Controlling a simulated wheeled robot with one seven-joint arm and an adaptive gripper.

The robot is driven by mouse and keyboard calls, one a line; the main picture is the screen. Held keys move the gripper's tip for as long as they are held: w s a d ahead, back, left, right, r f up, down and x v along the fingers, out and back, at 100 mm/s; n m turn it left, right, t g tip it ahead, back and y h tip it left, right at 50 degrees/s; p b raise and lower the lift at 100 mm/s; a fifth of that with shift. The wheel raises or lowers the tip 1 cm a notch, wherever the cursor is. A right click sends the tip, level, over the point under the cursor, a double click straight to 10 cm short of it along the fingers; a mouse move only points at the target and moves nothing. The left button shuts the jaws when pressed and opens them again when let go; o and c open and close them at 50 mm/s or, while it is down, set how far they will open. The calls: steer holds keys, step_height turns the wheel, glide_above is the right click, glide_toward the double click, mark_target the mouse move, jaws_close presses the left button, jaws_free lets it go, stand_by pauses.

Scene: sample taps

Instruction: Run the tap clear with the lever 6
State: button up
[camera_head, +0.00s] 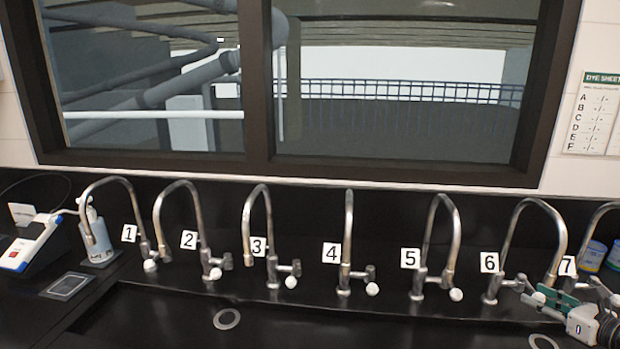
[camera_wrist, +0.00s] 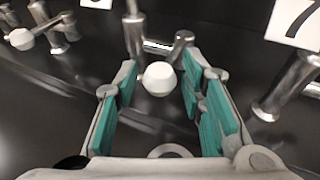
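Tap 6 has a curved metal spout (camera_head: 530,205) and stands beside its white number label (camera_head: 489,262). Its lever ends in a white knob (camera_head: 537,299), close to my gripper (camera_head: 550,294) in the head view. In the wrist view the white knob (camera_wrist: 160,78) shows between the tips of my gripper (camera_wrist: 160,85). The teal-padded fingers are open, with a gap visible on each side of the knob. The metal valve body (camera_wrist: 160,45) of the tap is just beyond it. I cannot tell exactly how deep the knob sits between the fingers.
Tap 5 (camera_head: 457,235) stands to the left and tap 7 (camera_wrist: 285,90) close on the right, by its label (camera_wrist: 298,18). More taps line the dark bench. A drain ring (camera_head: 227,319) lies in the sink. Blue containers (camera_head: 593,255) stand at the far right.

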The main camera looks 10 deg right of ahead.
steer(key=shift+w+d+b, duration=0.2)
steer(key=shift+d+b, duration=0.2)
steer(key=shift+d, duration=0.7)
steer(key=shift+w+d+b, duration=0.15)
steer(key=shift+d+b, duration=0.25)
steer(key=shift+d, duration=0.65)
steer(key=shift+w+d+b, duration=0.2)
steer(key=shift+d+b, duration=0.2)
steer(key=shift+d, duration=0.7)
steer(key=shift+a, duration=0.2)
stand_by(1.0)
steer(key=shift+s+a, duration=0.15)
steer(key=shift+a, duration=0.15)
steer(key=a, duration=0.2)
steer(key=a+p, duration=0.1)
steer(key=a, duration=0.1)
steer(key=s+a, duration=0.1)
steer(key=a, duration=0.1)
steer(key=shift+p, duration=0.3)
steer(key=shift+w+d, duration=0.1)
steer(key=shift+d, duration=0.25)
steer(key=p+v, duration=0.2)
steer(key=v, duration=0.5)
